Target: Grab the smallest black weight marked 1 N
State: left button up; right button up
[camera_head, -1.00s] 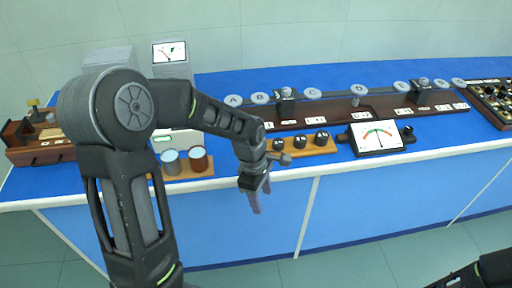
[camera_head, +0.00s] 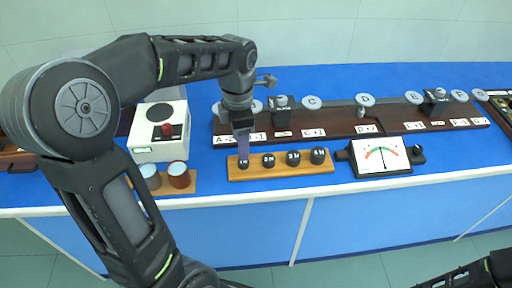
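Several black weights stand in a row on a wooden rack (camera_head: 285,172) at the front of the blue bench. The leftmost and smallest one (camera_head: 243,163) has a white label that seems to read 1 N. My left gripper (camera_head: 243,156) points straight down at this weight from above. Its purple-grey fingers reach the weight's top and overlap it in the picture. The fingers line up in this view, so I cannot tell their gap or whether they touch the weight. The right gripper does not show; only dark parts of my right arm are at the bottom right.
A long dark board (camera_head: 340,123) with grey discs and letter labels lies behind the rack. A meter (camera_head: 380,156) stands to the right.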

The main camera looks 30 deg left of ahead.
aim_at(244, 163)
pick_arm(q)
jog(key=shift+w, duration=0.6)
jog(key=shift+s, duration=0.35)
jog(key=shift+w+f, duration=0.1)
jog(key=shift+f, duration=1.2)
notch_tip(244, 163, down, 5)
jog(key=shift+f+p, duration=0.1)
jog(key=shift+p, duration=0.65)
jog(key=shift+c, duration=0.2)
grip_shut()
